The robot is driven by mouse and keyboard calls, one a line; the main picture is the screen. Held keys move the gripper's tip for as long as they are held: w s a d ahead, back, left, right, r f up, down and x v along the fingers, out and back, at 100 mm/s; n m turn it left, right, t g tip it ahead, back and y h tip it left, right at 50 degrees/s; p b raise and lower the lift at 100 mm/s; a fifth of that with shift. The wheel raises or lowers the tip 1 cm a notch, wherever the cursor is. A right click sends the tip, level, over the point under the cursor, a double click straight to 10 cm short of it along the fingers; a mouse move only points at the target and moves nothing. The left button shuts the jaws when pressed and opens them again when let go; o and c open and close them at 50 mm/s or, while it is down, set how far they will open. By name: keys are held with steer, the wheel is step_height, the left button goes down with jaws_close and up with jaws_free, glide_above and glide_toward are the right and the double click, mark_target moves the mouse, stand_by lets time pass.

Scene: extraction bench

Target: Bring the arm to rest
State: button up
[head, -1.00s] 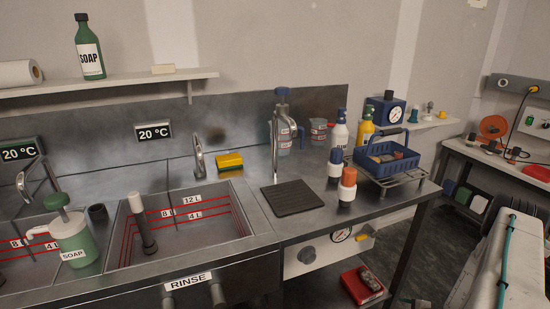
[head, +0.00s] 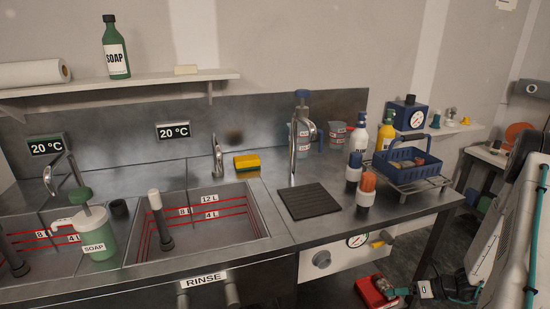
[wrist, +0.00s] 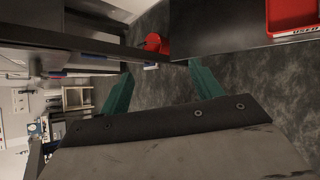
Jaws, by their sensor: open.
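My gripper (wrist: 160,82) shows in the wrist view with its two green fingers spread apart and nothing between them. Dark floor lies beyond the fingers. In the head view my arm (head: 505,235), pale with a teal cable, is at the right edge. Its end seems to reach down at the lower right, near a red box (head: 371,293) below the bench. The gripper is too small there to make out clearly.
The steel bench (head: 265,185) holds sinks, a soap dispenser (head: 98,235), a black mat (head: 308,200), bottles and a blue basket (head: 408,160) on a rack. A red tray (wrist: 291,15) is at the wrist view's upper right.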

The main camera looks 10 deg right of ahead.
steer(key=s+a+r+n+g, duration=0.1)
steer(key=a+r+n+g, duration=0.1)
steer(key=a+r+n, duration=0.35)
steer(key=s+a+r+n+g, duration=0.1)
steer(key=a+r+n+g, duration=0.2)
steer(key=r+n, duration=0.55)
steer(key=s+a+r+n+g, duration=0.15)
steer(key=a+r+n, duration=0.25)
steer(key=r, duration=0.5)
steer(key=s+a+r+n+h, duration=0.4)
steer(key=s+a+r+n, duration=0.3)
steer(key=r, duration=0.3)
steer(key=s+a+r+n+h, duration=0.4)
steer(key=s+a+r+n, duration=0.2)
steer(key=s+r+n, duration=0.3)
step_height(320, 180, up, 2)
steer(key=shift+a+r+n+t+h, duration=0.15)
steer(key=shift+a+n+t+h, duration=0.3)
steer(key=shift+n, duration=0.35)
